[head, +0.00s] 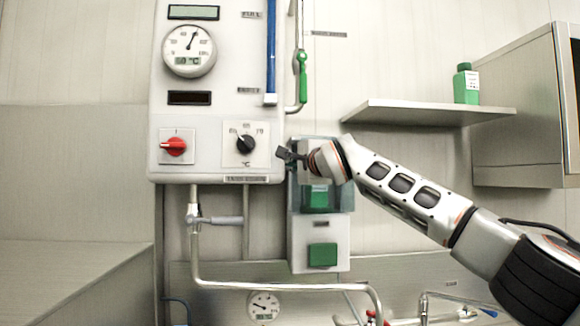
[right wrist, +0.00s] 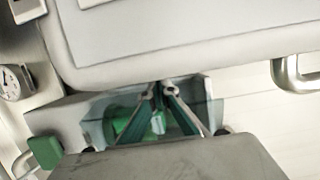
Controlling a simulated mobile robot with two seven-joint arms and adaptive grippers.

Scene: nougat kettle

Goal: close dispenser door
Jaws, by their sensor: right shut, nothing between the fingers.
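The dispenser (head: 319,229) is a pale box on the wall with a green button (head: 322,255) on its lower front. A clear bluish door (head: 343,199) covers its upper part, and a green item shows there. I cannot tell the door's exact angle. My right gripper (head: 284,154) is shut and empty, in front of the dispenser's upper left corner, and my wrist hides part of the top. In the right wrist view its fingertips (right wrist: 164,88) meet close to the tinted door (right wrist: 95,129); contact is unclear. My left gripper is not in view.
A control panel (head: 210,100) with a gauge and red and black knobs is close left of the gripper. A pipe with a green-handled valve (head: 303,75) runs above. A shelf (head: 430,112) with a green bottle (head: 466,84) is to the right. Pipes (head: 280,286) run below.

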